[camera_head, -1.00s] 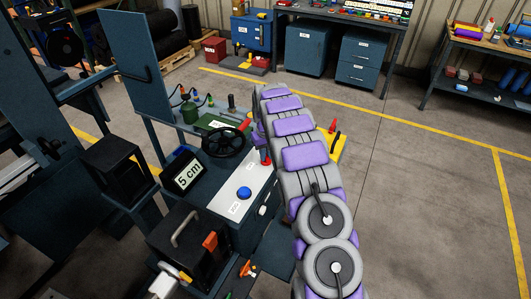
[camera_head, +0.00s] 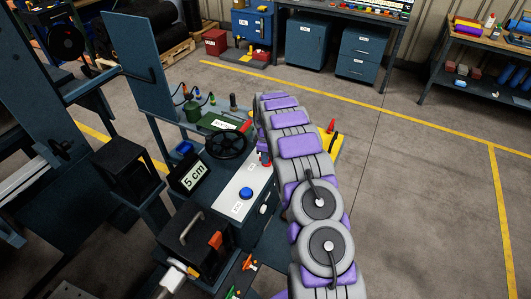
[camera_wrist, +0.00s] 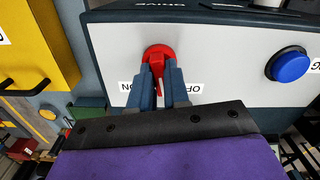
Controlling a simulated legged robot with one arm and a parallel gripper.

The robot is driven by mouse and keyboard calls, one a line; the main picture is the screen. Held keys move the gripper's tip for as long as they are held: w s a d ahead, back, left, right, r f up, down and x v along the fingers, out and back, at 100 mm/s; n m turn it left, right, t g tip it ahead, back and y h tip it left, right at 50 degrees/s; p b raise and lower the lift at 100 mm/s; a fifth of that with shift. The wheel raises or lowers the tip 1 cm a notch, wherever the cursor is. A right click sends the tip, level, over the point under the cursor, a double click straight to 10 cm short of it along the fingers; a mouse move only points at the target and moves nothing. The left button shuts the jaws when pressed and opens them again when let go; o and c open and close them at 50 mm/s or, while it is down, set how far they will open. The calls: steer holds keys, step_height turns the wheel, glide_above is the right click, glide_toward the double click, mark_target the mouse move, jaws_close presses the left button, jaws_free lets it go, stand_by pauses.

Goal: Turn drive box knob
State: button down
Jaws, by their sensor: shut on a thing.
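The drive box (camera_wrist: 220,50) fills the upper part of the wrist view, with a pale front face, seen upside down. Its red knob (camera_wrist: 158,54) sits between the ON and OFF labels. My gripper (camera_wrist: 162,85) is shut on the knob's handle, one blue-grey finger on each side. A white mark on the knob points down in the picture, between the labels. A blue button (camera_wrist: 288,64) is to the right. In the head view the box's light top (camera_head: 242,192) lies left of my purple and grey arm, and a bit of red shows beside the arm.
A black case with an orange part (camera_head: 195,240) is nearer. A yellow box (camera_wrist: 40,45) is at the left of the wrist view. Floor to the right is clear.

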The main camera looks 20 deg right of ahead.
steer(key=n+p, duration=0.1)
steer(key=n, duration=0.2)
steer(key=shift+r+p, duration=0.2)
steer(key=shift+p, duration=0.2)
steer(key=shift+n+p, duration=0.7)
steer(key=shift+n, duration=1)
steer(key=c, duration=1.1)
jaws_free()
steer(key=shift+d+f, duration=0.1)
steer(key=shift+f, duration=0.1)
step_height(320, 180, up, 17)
steer(key=shift+r+p, duration=0.15)
steer(key=shift+p, duration=0.2)
